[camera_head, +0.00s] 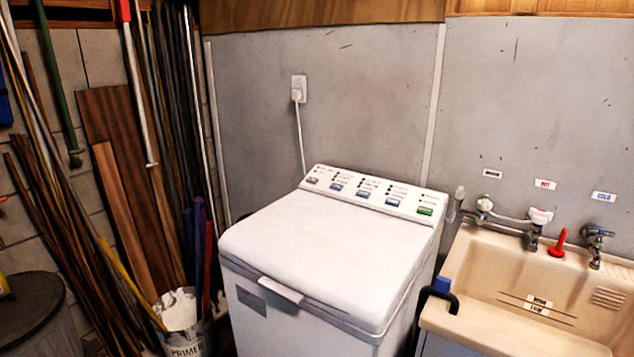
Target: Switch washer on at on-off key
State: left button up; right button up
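The white washer (318,252) stands in the middle of the head view with its lid shut. Its control panel (375,193) runs along the back top edge. The panel has a grey key (312,180) at the left end, several blue keys (362,195) in the middle and a green key (425,211) at the right end. The key labels are too small to read, so I cannot tell which is the on-off key. A white plug sits in the wall socket (299,88) with a cord running down behind the washer. Neither gripper is in view.
A beige sink (480,262) with taps stands close to the washer's right side. Poles and boards (130,190), a primer bucket (183,330) and a dark bin (32,312) crowd the left.

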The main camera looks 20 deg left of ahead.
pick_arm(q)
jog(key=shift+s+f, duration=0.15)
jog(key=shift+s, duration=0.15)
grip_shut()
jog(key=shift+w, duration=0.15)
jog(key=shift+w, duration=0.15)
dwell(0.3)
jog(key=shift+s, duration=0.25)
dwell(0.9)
